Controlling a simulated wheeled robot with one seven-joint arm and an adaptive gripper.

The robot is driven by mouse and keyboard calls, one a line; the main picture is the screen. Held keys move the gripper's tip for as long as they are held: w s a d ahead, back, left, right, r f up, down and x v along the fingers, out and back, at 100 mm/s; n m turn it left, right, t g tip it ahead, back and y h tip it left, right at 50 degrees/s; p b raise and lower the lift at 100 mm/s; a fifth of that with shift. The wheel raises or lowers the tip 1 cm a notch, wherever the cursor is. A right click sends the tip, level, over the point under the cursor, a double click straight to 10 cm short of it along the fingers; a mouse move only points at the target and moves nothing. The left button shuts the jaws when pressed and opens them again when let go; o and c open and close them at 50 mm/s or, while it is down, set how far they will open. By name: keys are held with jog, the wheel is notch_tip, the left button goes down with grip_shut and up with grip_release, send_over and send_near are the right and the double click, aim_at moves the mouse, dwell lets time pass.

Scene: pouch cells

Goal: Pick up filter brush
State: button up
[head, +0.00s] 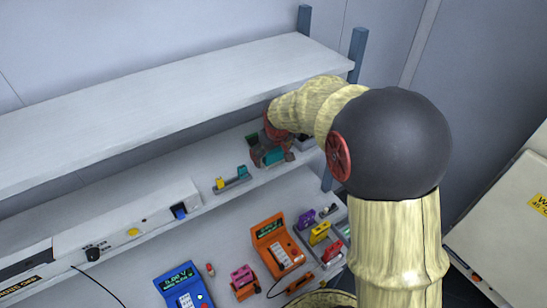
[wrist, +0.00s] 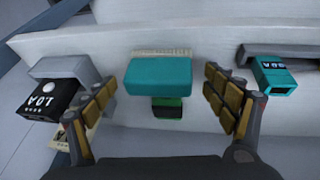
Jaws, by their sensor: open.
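The filter brush appears to be the teal block (wrist: 160,76) with a pale bristle strip along its far edge and a dark green part below it. It lies on the white shelf in the middle of the wrist view, and its teal side also shows in the head view (head: 274,156). My gripper (wrist: 161,92) is open, with its yellow-padded fingers on either side of the block. I see gaps between the fingers and the block; the height between them is hard to judge. In the head view my gripper (head: 272,153) partly hides the brush.
In the wrist view, a black labelled piece (wrist: 53,98) sits by a grey holder on the left, and a teal labelled piece (wrist: 274,76) on the right. Below, an orange meter (head: 277,244) and a blue meter (head: 184,286) stand among small parts.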

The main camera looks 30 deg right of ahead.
aim_at(273, 151)
jog(key=shift+c, duration=0.2)
jog(key=c, duration=1.1)
jog(key=shift+c, duration=0.6)
jog(key=shift+r, duration=0.1)
jog(key=shift+r, duration=0.45)
notch_tip(273, 151, up, 2)
jog(key=shift+r, duration=0.2)
jog(key=s+a, duration=0.3)
jog(key=s, duration=0.5)
jog(key=s+a+b, duration=0.1)
jog(key=s+a, duration=0.2)
jog(key=s, duration=0.6)
jog(key=shift+a, duration=0.2)
